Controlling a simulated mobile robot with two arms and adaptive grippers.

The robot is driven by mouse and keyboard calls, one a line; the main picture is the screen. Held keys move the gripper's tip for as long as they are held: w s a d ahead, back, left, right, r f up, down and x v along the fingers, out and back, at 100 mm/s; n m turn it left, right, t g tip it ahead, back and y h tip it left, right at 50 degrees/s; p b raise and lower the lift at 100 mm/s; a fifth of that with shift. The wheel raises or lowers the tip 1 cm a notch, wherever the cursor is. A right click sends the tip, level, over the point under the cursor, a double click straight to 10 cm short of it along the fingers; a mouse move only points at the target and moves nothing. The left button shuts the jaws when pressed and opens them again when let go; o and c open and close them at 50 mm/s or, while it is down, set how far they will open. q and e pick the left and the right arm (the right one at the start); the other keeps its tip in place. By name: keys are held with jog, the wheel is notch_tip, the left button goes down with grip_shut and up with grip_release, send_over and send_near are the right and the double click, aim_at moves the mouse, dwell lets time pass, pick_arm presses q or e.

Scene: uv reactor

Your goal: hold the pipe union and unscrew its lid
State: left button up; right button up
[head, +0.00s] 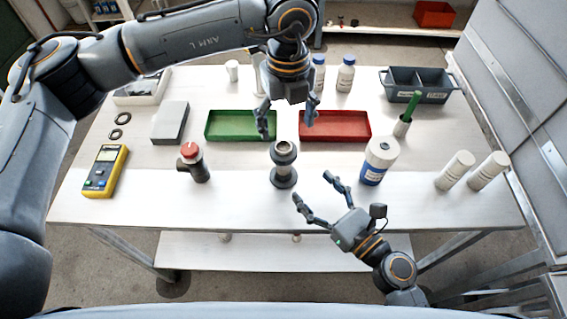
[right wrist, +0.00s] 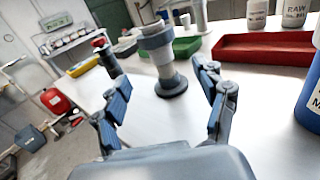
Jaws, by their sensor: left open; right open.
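The pipe union (head: 284,179) stands upright near the middle of the white table, a dark grey piece with a wide base, a paler neck and a wider dark ring as its lid (head: 284,150) at the top. In the right wrist view the pipe union (right wrist: 172,84) stands ahead, between and beyond the fingers. My left gripper (head: 287,119) is open, pointing down above and slightly behind the union, not touching it. My right gripper (head: 312,188) is open and empty at the table's front edge, to the right of the union, its fingers pointing toward it; it also shows in the right wrist view (right wrist: 160,76).
A green tray (head: 214,134) and a red tray (head: 362,139) lie behind the union. A red-capped dark fitting (head: 200,170) stands left, a blue-labelled white bottle (head: 379,160) right. A yellow meter (head: 105,171) lies far left. The table front around the union is clear.

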aim_at(284, 158)
jog(key=x, duration=1.1)
jog(key=shift+w+a+f, duration=0.1)
jog(key=shift+a+f, duration=0.05)
grip_shut()
